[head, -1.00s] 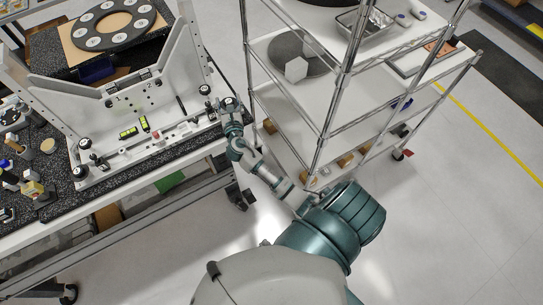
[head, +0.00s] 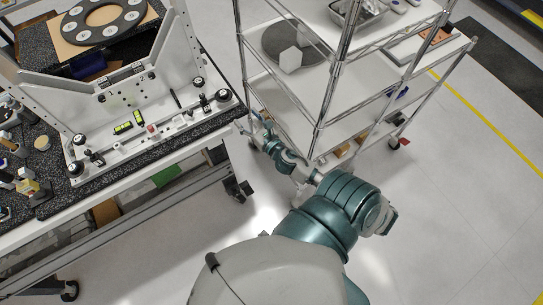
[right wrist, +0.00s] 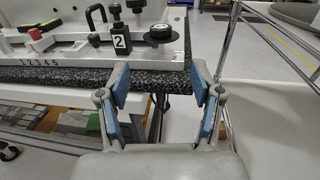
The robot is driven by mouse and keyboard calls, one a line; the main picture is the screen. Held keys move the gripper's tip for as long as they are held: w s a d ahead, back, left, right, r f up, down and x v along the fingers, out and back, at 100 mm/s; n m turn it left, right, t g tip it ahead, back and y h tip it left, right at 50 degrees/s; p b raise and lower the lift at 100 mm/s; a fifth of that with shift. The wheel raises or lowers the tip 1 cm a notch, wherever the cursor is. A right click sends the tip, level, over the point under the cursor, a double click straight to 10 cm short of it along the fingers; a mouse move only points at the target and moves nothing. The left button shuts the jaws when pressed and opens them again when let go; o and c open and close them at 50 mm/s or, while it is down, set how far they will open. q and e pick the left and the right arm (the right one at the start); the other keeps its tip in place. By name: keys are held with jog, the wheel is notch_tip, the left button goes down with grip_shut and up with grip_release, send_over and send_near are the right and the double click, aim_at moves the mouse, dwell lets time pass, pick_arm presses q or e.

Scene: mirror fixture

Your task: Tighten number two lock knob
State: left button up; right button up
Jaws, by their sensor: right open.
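The mirror fixture (head: 110,158) stands on a black speckled tabletop, in the head view. A round black lock knob (head: 223,95) sits at its front right corner. In the right wrist view this black knob (right wrist: 160,33) with a pale top stands just right of a black block labelled 2 (right wrist: 119,41). My right gripper (head: 246,126) is off the table's right edge, apart from the knob. In the right wrist view its blue-padded fingers (right wrist: 160,86) are spread and empty, below and in front of the knob. My left gripper is not in view.
A wire shelf cart (head: 285,75) stands right of the table, close to my right arm. Other black knobs sit at the fixture's back right (head: 197,82) and front left (head: 77,168). A red part (right wrist: 35,34) lies left of the label. Open floor lies at right.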

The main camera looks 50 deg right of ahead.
jog(key=s+a+m+g+h+p, duration=0.1)
jog(key=s+a+h+p, duration=0.3)
jog(key=s+p, duration=0.4)
jog(key=s+m, duration=0.1)
jog(key=s, duration=0.6)
jog(key=shift+s+f+m, duration=0.4)
jog(key=shift+f, duration=0.1)
